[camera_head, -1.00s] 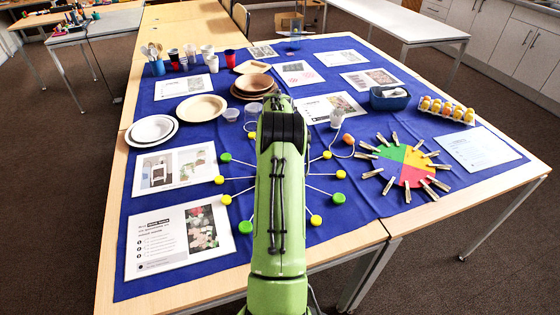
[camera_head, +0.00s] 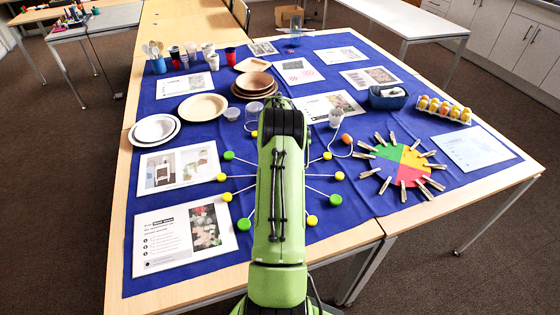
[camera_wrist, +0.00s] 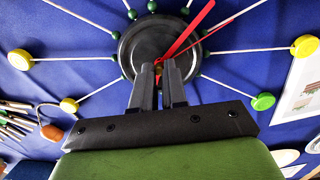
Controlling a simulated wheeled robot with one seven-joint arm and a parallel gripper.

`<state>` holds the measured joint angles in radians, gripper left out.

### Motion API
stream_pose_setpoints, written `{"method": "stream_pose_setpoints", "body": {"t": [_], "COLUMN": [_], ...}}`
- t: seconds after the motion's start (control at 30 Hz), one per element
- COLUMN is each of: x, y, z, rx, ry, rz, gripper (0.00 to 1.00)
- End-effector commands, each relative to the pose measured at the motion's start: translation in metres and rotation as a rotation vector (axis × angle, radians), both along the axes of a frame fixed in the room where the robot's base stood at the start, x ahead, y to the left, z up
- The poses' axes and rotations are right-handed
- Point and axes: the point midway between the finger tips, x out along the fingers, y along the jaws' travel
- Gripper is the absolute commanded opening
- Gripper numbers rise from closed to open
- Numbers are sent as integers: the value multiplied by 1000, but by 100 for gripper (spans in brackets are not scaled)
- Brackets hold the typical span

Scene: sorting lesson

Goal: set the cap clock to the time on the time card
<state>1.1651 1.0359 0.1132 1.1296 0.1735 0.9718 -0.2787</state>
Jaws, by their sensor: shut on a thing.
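The cap clock spreads on the blue cloth, with yellow and green caps at the ends of white spokes. In the head view my green arm covers its middle, but a green cap (camera_head: 244,224) and a yellow cap (camera_head: 311,220) show. In the wrist view its black round face (camera_wrist: 140,45) carries red hands (camera_wrist: 190,30) that both point up and right. My gripper (camera_wrist: 163,72) is over the lower part of the face, shut on a clock hand near the pivot; the fingers hide the gripped part. I cannot tell which card is the time card.
A colour wheel with clothespins (camera_head: 403,165) lies right of the clock. Printed cards (camera_head: 184,238) lie at the left. Plates (camera_head: 203,107), cups and an egg carton (camera_head: 444,110) stand farther back.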

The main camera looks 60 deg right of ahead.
Motion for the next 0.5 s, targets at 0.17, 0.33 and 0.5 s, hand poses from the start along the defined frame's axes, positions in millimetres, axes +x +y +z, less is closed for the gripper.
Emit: {"method": "stream_pose_setpoints", "body": {"t": [0.17,0.33,0.5], "x": [0,0,0], "y": [0,0,0], "z": [1,1,1], "rx": [0,0,0], "ry": [-1,0,-1], "rz": [-166,-329,-491], "gripper": [0,0,0]}}
